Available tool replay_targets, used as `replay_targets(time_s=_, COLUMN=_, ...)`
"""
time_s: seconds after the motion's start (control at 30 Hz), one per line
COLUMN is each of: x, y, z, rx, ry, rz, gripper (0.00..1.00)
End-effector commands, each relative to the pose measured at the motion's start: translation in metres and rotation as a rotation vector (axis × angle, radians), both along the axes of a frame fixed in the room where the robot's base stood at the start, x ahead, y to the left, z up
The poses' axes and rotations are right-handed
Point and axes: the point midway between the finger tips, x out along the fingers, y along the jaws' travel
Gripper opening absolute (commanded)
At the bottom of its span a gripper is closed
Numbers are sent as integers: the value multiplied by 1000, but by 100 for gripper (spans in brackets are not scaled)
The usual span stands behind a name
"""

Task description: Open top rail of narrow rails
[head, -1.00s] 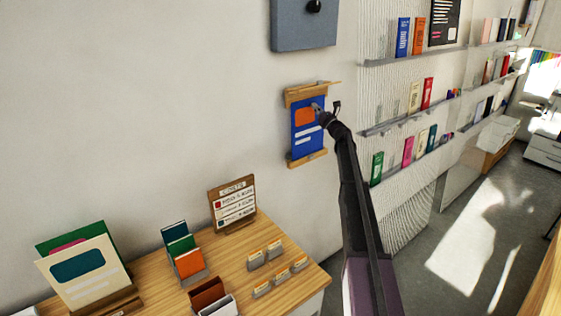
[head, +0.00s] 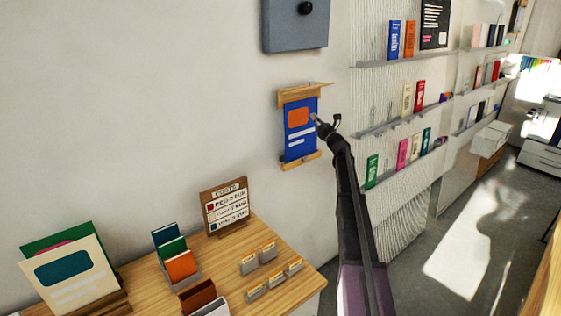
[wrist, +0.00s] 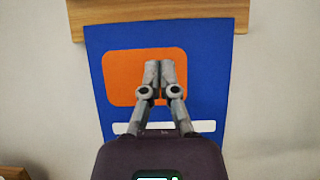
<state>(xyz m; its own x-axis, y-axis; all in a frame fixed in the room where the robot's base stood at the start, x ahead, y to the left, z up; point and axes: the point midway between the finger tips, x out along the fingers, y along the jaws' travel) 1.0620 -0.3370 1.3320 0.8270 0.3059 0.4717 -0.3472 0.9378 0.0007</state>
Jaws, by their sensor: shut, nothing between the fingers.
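The narrow rails are two wooden bars on the white wall. The top rail (head: 290,97) has a thin wooden strip sticking out past its right end; whether it is open is too small to tell. Its lower part shows at the top of the wrist view (wrist: 130,11). A blue sheet (head: 292,138) with an orange block hangs between it and the bottom rail (head: 294,164). My gripper (head: 315,117) is shut and empty, below the top rail by the sheet's right edge. In the wrist view, its fingertips (wrist: 159,66) overlap the orange block; contact cannot be told.
A grey-blue wall box (head: 290,30) hangs above the rails. A wooden table (head: 232,262) with a sign (head: 225,207) and several card holders stands below left. Shelves with books (head: 410,125) line the wall at right. Bare wall lies left of the rails.

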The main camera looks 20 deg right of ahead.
Motion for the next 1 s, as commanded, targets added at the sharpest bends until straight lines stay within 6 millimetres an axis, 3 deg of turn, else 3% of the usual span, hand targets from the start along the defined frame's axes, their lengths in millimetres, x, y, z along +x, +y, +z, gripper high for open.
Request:
replay_targets(time_s=0.3, x=-40, y=-14, z=-25, rx=-1, ry=0, rz=-2, gripper=0)
replay_targets(time_s=1.0, x=-64, y=77, z=-48, rx=-323, ry=19, rz=57, gripper=0)
